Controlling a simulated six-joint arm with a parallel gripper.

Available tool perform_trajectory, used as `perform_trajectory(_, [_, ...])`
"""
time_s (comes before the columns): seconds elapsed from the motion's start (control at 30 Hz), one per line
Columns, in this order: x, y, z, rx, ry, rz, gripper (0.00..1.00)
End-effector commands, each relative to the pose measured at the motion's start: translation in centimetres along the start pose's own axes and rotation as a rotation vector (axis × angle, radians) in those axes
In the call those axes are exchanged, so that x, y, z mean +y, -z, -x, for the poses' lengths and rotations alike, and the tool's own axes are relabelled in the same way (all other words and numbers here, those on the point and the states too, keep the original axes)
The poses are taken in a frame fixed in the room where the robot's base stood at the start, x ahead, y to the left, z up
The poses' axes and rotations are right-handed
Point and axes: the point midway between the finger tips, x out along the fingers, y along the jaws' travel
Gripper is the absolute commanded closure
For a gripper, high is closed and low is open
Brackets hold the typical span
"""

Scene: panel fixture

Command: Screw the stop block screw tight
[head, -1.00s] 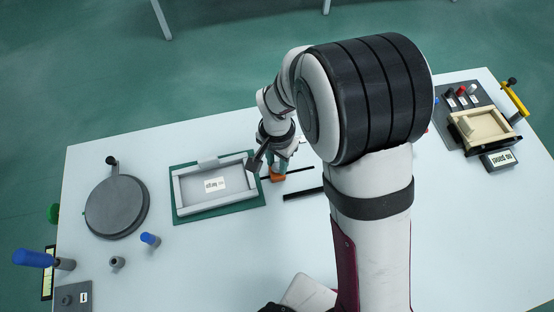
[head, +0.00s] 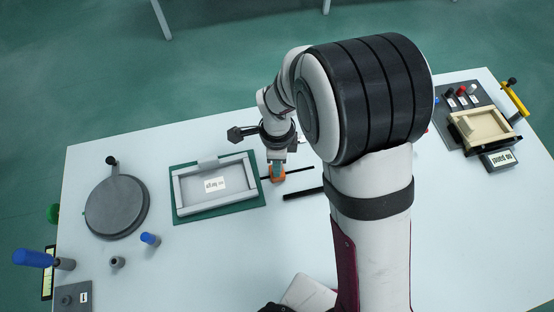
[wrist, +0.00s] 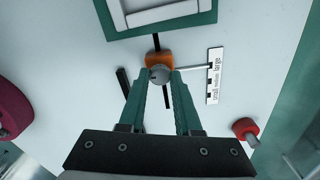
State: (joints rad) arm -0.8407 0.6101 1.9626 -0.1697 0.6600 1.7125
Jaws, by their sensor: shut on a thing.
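The orange stop block (head: 278,178) sits on a thin black rail, just right of the green-based tray; it also shows in the wrist view (wrist: 153,58). Its screw, a round grey knob (wrist: 160,73), is at the block's near side in the wrist view. My gripper (wrist: 160,80) points down with its green fingers shut on this knob. In the head view my gripper (head: 277,164) is directly over the block and hides the knob. The screw's thread is hidden, so how deep it sits cannot be told.
The grey-walled tray on a green base (head: 215,209) lies close left. A loose-looking black bar (head: 302,193) lies near the rail. A white labelled strip (wrist: 215,75) and a red knob (wrist: 246,129) are to the right in the wrist view. A grey disc (head: 115,207) stands farther left.

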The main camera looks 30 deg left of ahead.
Motion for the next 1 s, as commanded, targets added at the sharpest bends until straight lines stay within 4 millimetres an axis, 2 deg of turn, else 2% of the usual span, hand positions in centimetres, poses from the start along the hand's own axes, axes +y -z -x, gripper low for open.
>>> perform_trajectory(1.0, [-0.01,-0.01,0.08,-0.001,0.000,-0.944,1.00])
